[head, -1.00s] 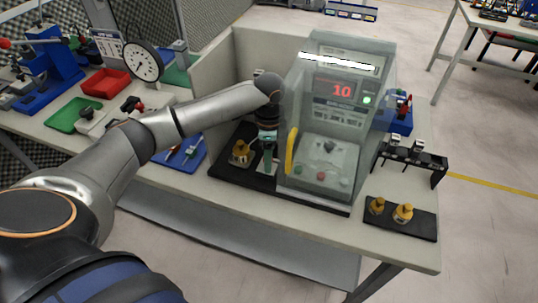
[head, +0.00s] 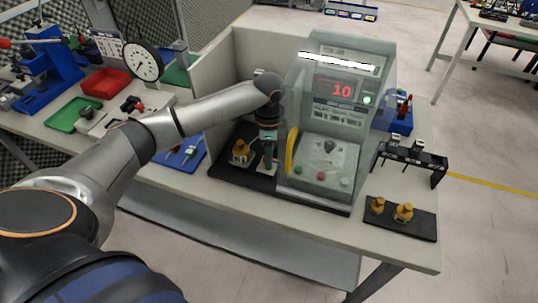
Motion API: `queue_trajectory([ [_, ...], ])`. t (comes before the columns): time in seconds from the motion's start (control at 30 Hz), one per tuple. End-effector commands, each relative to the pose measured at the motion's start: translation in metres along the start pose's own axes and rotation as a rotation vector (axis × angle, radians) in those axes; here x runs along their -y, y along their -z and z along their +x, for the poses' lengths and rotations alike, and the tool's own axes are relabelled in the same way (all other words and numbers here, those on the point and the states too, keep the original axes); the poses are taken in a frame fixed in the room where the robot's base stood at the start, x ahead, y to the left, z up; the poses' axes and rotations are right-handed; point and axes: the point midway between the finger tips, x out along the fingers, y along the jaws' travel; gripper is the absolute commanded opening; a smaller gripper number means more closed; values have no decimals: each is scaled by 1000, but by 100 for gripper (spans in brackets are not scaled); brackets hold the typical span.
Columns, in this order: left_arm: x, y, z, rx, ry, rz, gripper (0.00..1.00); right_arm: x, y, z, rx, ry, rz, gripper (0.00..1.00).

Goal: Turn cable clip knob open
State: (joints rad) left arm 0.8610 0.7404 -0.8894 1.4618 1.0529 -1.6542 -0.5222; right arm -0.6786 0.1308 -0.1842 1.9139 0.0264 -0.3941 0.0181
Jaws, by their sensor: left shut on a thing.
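My left arm reaches in from the left, and its gripper (head: 267,160) points down at the left side of the clear-walled machine (head: 340,115). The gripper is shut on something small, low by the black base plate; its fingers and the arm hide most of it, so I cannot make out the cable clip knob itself. A yellow handle (head: 291,152) stands upright on the machine's cover, just right of the gripper. A brass-coloured part (head: 241,152) sits on the black base (head: 222,168) just left of the gripper. My right gripper is not in view.
A red display on the machine reads 10. Two brass pieces (head: 403,212) sit on a black plate (head: 425,226) at the right. A black rack (head: 437,172) stands behind them. A blue tray (head: 186,160), green tray (head: 70,115) and red bin (head: 106,83) lie to the left.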

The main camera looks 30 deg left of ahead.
Motion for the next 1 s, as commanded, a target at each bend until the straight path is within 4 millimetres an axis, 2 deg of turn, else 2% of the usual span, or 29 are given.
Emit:
queue_trajectory([
  [0.6,2,0,-1,-1,0,-428,0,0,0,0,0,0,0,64],
  [1.0,2,0,-1,-1,0,-603,0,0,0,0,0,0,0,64],
])
